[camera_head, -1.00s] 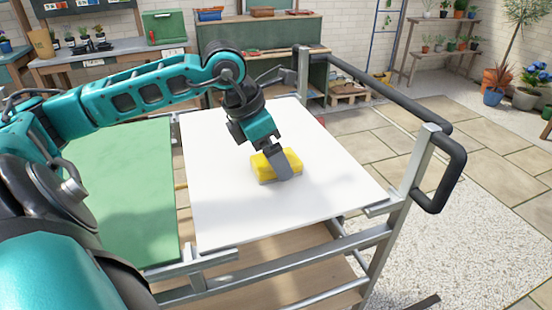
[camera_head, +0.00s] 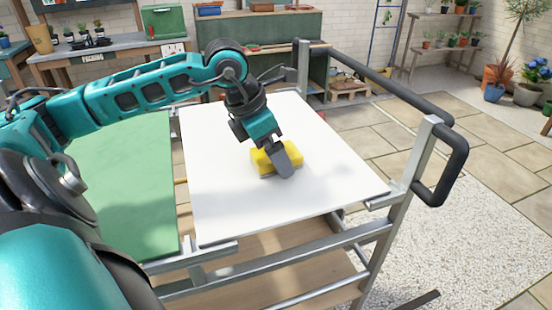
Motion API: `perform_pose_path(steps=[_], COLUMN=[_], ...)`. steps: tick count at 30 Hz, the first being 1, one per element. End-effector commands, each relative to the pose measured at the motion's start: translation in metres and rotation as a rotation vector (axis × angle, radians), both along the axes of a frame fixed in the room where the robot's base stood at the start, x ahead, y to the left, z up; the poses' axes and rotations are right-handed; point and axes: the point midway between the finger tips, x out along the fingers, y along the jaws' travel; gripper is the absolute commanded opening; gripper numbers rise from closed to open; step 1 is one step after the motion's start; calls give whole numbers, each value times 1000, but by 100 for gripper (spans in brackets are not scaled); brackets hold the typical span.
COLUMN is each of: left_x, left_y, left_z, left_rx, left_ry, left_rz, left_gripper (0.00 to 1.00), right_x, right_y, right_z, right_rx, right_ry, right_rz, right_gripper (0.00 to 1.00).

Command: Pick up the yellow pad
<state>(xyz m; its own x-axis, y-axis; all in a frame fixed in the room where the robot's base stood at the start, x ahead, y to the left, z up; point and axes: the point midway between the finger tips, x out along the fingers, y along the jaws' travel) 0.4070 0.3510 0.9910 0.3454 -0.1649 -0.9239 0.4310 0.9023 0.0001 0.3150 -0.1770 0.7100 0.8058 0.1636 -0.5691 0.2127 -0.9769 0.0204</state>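The yellow pad (camera_head: 262,157), a small block with a grey underside, is on the white board (camera_head: 225,205) near its middle. My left gripper (camera_head: 281,160) reaches down over the pad from above. One grey finger lies across the pad's near right side. The other finger is hidden, so I cannot tell whether the fingers are squeezing the pad or only around it. I see no clear gap between the pad and the board. My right gripper is not in view.
The board rests on a metal-framed cart with a black handle (camera_head: 447,175) at the right. A green panel (camera_head: 125,185) lies to the left. Most of the white board around the pad is clear. Workbenches and potted plants stand farther back.

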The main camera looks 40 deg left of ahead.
Motion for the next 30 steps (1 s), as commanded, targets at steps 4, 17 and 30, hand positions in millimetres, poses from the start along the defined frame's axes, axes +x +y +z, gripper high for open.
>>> perform_pose_path(steps=[4,17,30], left_x=[0,0,0], left_y=[0,0,0], left_z=[-1,-1,0], left_rx=[0,0,0], left_ry=[0,0,-1], left_rz=[0,0,0], left_gripper=[98,74,40], right_x=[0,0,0], right_y=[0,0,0], right_z=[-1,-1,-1], right_rx=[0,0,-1], right_ry=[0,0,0], right_rz=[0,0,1], right_gripper=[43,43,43])
